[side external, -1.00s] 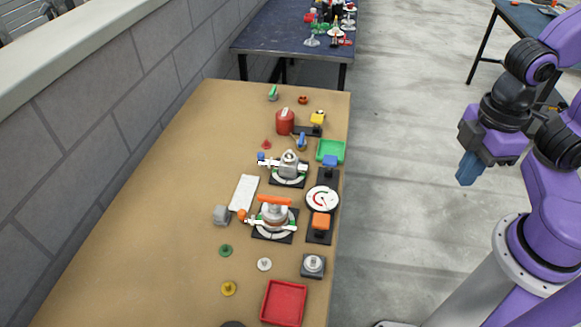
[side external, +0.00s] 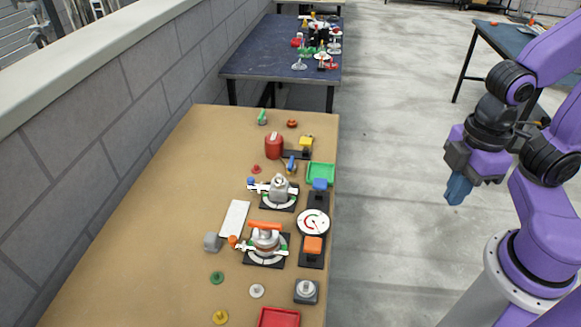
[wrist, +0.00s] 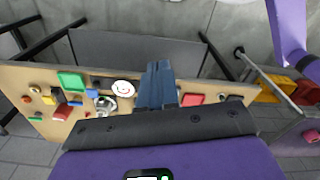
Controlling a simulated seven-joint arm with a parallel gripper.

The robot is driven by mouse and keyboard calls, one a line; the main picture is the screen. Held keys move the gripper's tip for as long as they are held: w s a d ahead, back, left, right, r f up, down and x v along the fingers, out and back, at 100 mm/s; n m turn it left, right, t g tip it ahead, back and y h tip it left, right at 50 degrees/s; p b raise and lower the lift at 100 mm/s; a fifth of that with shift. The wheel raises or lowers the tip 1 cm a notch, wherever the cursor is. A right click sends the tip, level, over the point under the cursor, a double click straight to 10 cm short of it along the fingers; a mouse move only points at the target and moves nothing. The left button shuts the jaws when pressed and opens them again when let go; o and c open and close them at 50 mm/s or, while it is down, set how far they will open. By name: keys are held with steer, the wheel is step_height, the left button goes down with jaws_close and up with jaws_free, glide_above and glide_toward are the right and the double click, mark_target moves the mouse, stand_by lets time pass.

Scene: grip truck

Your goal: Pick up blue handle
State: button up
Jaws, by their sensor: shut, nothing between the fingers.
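Several blue parts show on the table in the side external view. A blue upright piece with a brass-coloured base (side external: 291,166) stands beside the red canister. A blue block (side external: 320,184) sits on a black base near the right edge, and a small blue knob (side external: 251,181) ends a lever on a round fixture. I cannot tell for certain which is the blue handle. My gripper (side external: 459,189) is shut and empty, off the table's right side over the floor. Its blue fingers also show in the wrist view (wrist: 157,85).
The brown table (side external: 150,235) holds a red canister (side external: 274,146), a green tray (side external: 321,173), a red tray (side external: 279,318), a dial (side external: 313,222) and an orange-handled fixture (side external: 265,239). A grey wall runs along its left. Open floor lies between table and arm.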

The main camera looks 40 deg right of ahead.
steer(key=o, duration=1)
steer(key=w+a+r+m, duration=0.2)
steer(key=w+a+m, duration=0.45)
steer(key=w, duration=0.65)
steer(key=m, duration=1.5)
glide_above(291, 162)
step_height(291, 162, down, 8)
step_height(291, 162, down, 12)
steer(key=shift+s+r, duration=0.15)
steer(key=shift+w+f, duration=0.2)
steer(key=shift+f, duration=2.55)
